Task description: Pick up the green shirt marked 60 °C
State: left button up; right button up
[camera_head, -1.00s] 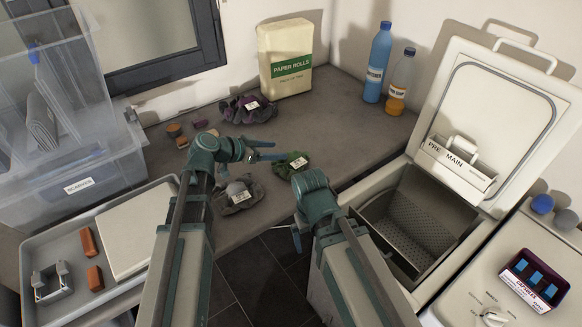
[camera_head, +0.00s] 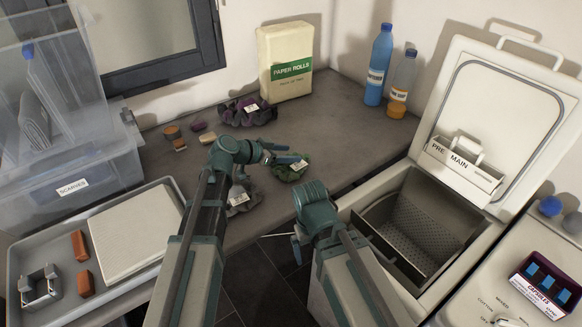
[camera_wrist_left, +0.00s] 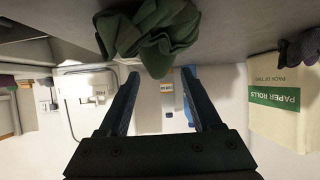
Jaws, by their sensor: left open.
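The green shirt (camera_head: 291,171) lies crumpled on the grey worktop, with a white tag on it whose writing is too small to read. My left gripper (camera_head: 286,158) is open at the shirt's far left side and covers part of it. In the left wrist view, the green shirt (camera_wrist_left: 150,32) shows just beyond the open fingertips (camera_wrist_left: 160,78), with nothing between the fingers. Whether they touch the cloth I cannot tell. My right gripper (camera_head: 297,243) hangs low in front of the worktop edge, and its jaws are not clear.
A grey garment (camera_head: 240,200) lies left of the green shirt, partly behind my left arm. A purple garment (camera_head: 246,110) lies farther back by the paper rolls pack (camera_head: 286,62). The open toploader (camera_head: 420,235) stands right. Bare worktop (camera_head: 335,130) lies behind the shirt.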

pick_arm(q)
grip_shut()
dwell(1.3)
